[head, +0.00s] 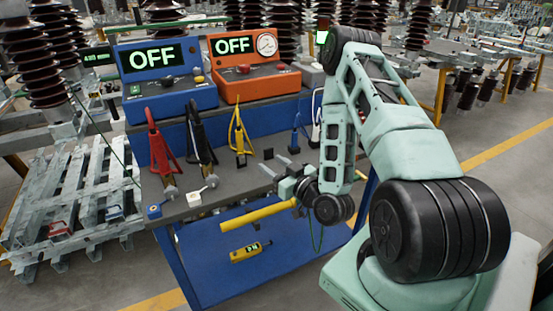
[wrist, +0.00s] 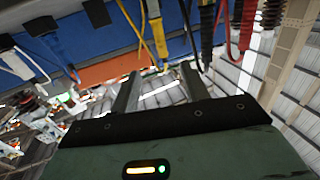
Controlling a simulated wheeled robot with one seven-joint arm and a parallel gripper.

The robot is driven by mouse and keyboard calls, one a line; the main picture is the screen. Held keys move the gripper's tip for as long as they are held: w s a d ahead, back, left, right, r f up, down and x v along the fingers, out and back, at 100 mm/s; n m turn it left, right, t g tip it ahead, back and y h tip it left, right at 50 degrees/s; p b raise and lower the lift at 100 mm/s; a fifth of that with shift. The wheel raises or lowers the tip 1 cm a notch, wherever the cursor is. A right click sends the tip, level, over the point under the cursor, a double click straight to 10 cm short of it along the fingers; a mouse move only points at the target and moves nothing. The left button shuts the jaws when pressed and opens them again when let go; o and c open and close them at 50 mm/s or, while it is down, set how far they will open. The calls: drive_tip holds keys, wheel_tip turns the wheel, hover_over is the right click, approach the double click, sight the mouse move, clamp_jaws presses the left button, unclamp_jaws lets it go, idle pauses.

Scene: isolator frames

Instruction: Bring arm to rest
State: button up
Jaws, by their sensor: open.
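My arm (head: 385,125) rises from the lower right in the head view, bends at a high elbow and comes down to the bench. My gripper (head: 277,166) is at the bench's right part, with its two fingers pointing left and away. In the wrist view the gripper (wrist: 160,82) shows two fingers spread apart with nothing between them. The yellow clamp (head: 239,132) stands on the bench just beyond the fingers. A yellow bar (head: 257,212) sticks out to the left below my wrist; I cannot tell what it is fixed to.
The bench (head: 222,190) carries a blue box (head: 166,87) and an orange box (head: 254,72), both reading OFF. A red clamp (head: 160,150), a black clamp (head: 201,150) and a blue clamp (head: 295,135) stand there too. A pallet (head: 70,190) lies left. Floor (head: 500,170) is open at right.

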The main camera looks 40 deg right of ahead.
drive_tip(key=shift+s, duration=0.4)
idle(0.3)
